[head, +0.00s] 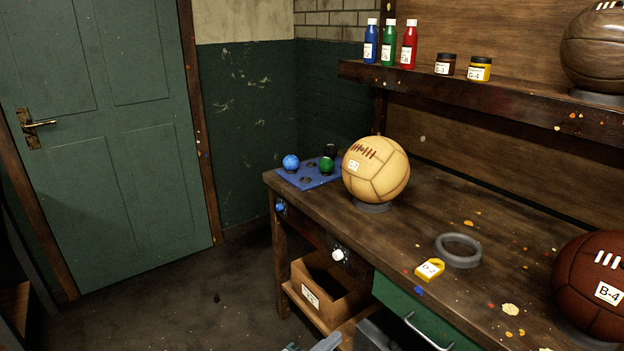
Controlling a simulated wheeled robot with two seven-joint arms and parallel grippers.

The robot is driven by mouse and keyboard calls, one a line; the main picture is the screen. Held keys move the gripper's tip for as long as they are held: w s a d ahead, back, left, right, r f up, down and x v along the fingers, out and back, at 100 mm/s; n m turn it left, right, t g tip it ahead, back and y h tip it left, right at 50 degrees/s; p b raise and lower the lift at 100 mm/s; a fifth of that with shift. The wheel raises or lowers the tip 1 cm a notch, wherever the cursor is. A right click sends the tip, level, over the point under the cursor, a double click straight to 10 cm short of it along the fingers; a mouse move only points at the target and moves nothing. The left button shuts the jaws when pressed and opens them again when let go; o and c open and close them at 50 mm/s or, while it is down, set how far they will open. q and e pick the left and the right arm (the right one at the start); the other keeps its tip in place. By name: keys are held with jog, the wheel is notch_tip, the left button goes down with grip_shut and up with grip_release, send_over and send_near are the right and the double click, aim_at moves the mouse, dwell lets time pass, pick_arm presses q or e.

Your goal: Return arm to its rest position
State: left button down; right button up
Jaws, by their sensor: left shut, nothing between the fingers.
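My left gripper (326,342) shows only as a small grey piece at the bottom edge, low in front of the workbench. It is shut and holds nothing. Most of it and its arm are cut off by the frame. My right gripper is not in view. A tan leather ball (376,170) labelled B-something sits on a grey ring on the bench. A dark red ball (592,285) labelled B-4 sits at the right edge. A brown ball (597,50) stands on the upper shelf.
A cardboard box (325,289) sits on the lower shelf. Bottles and jars line the shelf (530,103). The floor (190,290) at left is clear.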

pick_arm(q)
jog(key=s+a+f+n+g+y, duration=0.1)
jog(key=s+a+f+n+y, duration=0.3)
jog(key=s+a+f+n, duration=0.55)
jog(key=s+a+f+n+y, duration=0.3)
jog(key=a+f+n+y, duration=0.25)
jog(key=f, duration=0.95)
jog(key=s+a+f+n+g, duration=0.2)
jog(key=s+f, duration=0.3)
jog(key=s, duration=0.3)
jog(key=s+a+f+n+g+y, duration=0.1)
jog(key=s+a+f, duration=0.3)
jog(key=s, duration=0.4)
jog(key=s+a+f+n+g, duration=0.3)
jog(key=s+f+n, duration=0.1)
jog(key=s, duration=0.4)
jog(key=shift+f+y, duration=0.35)
jog(key=shift+f, duration=0.55)
jog(key=shift+a, duration=0.1)
